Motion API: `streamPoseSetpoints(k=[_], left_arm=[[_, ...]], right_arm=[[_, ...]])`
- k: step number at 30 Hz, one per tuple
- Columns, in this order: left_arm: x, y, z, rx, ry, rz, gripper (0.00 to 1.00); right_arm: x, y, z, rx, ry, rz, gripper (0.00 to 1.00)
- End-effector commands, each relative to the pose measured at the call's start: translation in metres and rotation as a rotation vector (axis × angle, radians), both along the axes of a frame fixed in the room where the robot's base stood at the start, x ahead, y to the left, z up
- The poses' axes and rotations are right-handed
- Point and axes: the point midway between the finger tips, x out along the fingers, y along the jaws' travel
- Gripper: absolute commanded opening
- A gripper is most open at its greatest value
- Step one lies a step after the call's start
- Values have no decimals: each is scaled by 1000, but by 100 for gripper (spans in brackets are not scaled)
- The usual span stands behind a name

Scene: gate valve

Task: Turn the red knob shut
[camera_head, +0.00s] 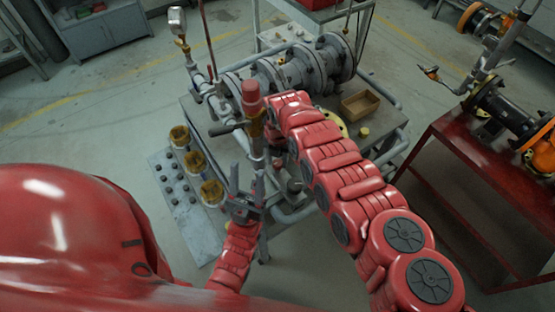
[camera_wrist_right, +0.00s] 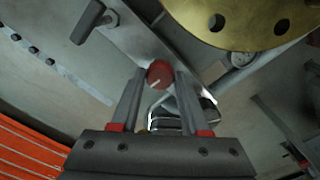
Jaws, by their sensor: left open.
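The red knob (camera_wrist_right: 160,74), round with a white mark on its face, shows in the right wrist view between the two fingertips of my right gripper (camera_wrist_right: 161,80). The fingers stand on both sides of it with little or no visible gap. I cannot tell whether they press on it. In the head view my right arm reaches over the pipework, and I cannot make out its gripper or the knob there. My left gripper (camera_head: 243,193) is open and empty, fingers pointing up, in front of the bench's near edge.
A grey flanged pipe assembly (camera_head: 287,70) runs along the bench. A red-topped upright fitting (camera_head: 252,97) stands near both arms. A brass flange (camera_wrist_right: 240,20) is close to the right gripper. A wooden box (camera_head: 360,104) sits on the bench. A red table (camera_head: 465,150) is at right.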

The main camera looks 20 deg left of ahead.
Motion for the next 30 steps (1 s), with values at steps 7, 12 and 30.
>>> streamPoseSetpoints(k=[7,12,30], left_arm=[[0,0,0,0,0,0,50],[0,0,-1,0,0,0,50],[0,0,-55,0,0,0,50]], right_arm=[[0,0,0,0,0,0,0],[0,0,0,0,0,-2,0],[1,-2,-6,-3,0,-317,0]])
